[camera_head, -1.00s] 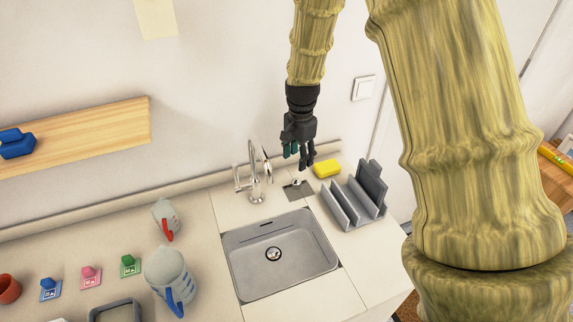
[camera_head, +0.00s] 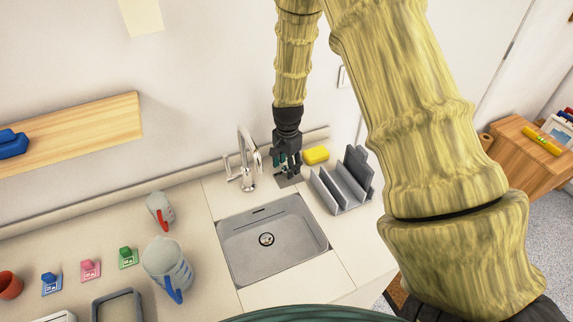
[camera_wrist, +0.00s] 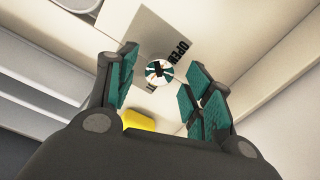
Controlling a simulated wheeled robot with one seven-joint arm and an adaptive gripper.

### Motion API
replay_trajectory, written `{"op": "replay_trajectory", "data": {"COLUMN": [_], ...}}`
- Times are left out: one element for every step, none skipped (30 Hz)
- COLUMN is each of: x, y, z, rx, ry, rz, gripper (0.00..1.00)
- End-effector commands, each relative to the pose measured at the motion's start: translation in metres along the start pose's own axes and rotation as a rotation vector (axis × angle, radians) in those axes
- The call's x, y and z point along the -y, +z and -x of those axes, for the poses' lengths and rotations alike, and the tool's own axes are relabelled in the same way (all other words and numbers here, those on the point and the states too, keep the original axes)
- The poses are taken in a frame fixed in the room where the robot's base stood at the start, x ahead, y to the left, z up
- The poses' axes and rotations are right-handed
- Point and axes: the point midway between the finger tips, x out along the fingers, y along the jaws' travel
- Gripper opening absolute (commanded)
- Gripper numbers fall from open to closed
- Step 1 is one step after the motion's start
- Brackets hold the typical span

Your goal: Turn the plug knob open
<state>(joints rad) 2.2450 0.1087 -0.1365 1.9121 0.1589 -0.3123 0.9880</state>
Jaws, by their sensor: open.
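The plug knob (camera_wrist: 159,72) is a small round shiny disc with a dark bar across its middle. It sits on a grey metal plate (camera_wrist: 150,32) marked "OPEN" to the right of the knob in the wrist view. In the head view the plate (camera_head: 290,182) lies on the counter behind the sink, and my gripper mostly hides the knob. My gripper (camera_head: 285,168) points down close above the plate. In the wrist view its teal-padded fingers (camera_wrist: 162,85) are apart, one to the left and others to the right of the knob, with nothing between them touching it visibly.
A tall chrome faucet (camera_head: 246,160) stands just left of my gripper. A yellow sponge (camera_head: 316,155) and a grey rack (camera_head: 343,182) stand to its right. The sink (camera_head: 270,232) is empty in front. Mugs and small coloured pieces lie further left.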

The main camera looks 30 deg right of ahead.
Motion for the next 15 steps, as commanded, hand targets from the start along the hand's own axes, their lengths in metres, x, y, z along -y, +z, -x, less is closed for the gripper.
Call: {"op": "replay_trajectory", "data": {"x": [-0.0001, 0.0000, 0.0000, 0.0000, -0.0001, -0.0002, -0.0002, -0.0002, -0.0002, -0.0001, -0.0001, -0.0001, -0.0001, -0.0001, -0.0001], "y": [0.0000, -0.0001, -0.0001, -0.0001, -0.0001, -0.0001, -0.0001, -0.0001, -0.0001, -0.0001, -0.0001, -0.0002, -0.0001, -0.0002, -0.0002], "z": [-0.0023, -0.0038, -0.0055, -0.0066, -0.0075, -0.0085, -0.0090, -0.0093, -0.0095, -0.0096, -0.0096, -0.0096, -0.0096, -0.0096, -0.0095], "rx": [0.000, 0.000, 0.000, 0.000, 0.000, 0.000, 0.000, 0.000, 0.000, 0.000, 0.000, 0.000, 0.000, 0.000, 0.000], "ry": [0.000, -0.001, -0.001, -0.001, -0.001, -0.001, -0.001, -0.001, -0.001, -0.001, -0.001, -0.001, -0.001, -0.001, -0.001], "rz": [0.000, 0.000, 0.000, 0.000, 0.000, -0.001, -0.001, -0.001, -0.001, -0.001, -0.001, -0.001, -0.001, -0.001, -0.001], "gripper": [0.51, 0.51, 0.51, 0.51, 0.51, 0.51, 0.51, 0.51, 0.51, 0.51, 0.51, 0.51, 0.51, 0.51, 0.49]}}
